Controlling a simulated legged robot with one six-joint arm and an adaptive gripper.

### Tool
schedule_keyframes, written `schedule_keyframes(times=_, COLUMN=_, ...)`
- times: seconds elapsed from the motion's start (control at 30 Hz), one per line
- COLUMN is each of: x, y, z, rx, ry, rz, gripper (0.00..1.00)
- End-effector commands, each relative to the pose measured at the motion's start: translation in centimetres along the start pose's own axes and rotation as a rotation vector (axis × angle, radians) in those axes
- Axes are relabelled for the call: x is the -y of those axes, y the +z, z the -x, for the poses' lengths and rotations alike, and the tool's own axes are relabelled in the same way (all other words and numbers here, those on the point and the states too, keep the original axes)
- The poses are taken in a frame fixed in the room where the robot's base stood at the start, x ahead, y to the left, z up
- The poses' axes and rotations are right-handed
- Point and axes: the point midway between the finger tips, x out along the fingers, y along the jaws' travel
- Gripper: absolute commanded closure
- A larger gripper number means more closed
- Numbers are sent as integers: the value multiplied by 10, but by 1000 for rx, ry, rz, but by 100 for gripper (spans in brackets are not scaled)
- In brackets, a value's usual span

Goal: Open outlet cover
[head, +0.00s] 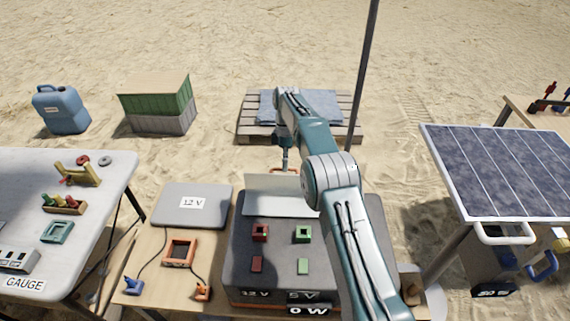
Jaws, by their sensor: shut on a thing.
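The grey power box (240,255) stands right of centre, with 12 V, 5 V and 0 W labels on its front. Its pale outlet cover (265,196) stands raised at the back edge of the box top. Red and green sockets (303,233) show uncovered on the top. My gripper (285,165) is small in view, at an orange handle (276,170) on the cover's upper edge. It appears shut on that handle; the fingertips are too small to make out. My arm hides the right part of the cover and box.
Left of the box, a grey 12 V unit (170,208), an orange frame (167,252) and blue (133,284) and orange (202,291) plugs lie on a wooden table. A solar panel (500,170) stands right. A dark pole (363,75) rises behind my arm, near a pallet (250,128).

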Motion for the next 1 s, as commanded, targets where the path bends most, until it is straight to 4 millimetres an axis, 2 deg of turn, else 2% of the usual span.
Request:
schedule_keyframes(times=0.03, x=0, y=0, z=5, rx=-4, ry=14, rz=1, gripper=79)
schedule_keyframes(times=0.1, x=0, y=0, z=5, rx=-4, ry=14, rz=1, gripper=49)
schedule_keyframes(times=0.57, x=1, y=0, z=3, rx=-1, ry=12, rz=1, gripper=49)
schedule_keyframes(times=1.0, x=17, y=0, z=11, rx=-1, ry=127, rz=1, gripper=49)
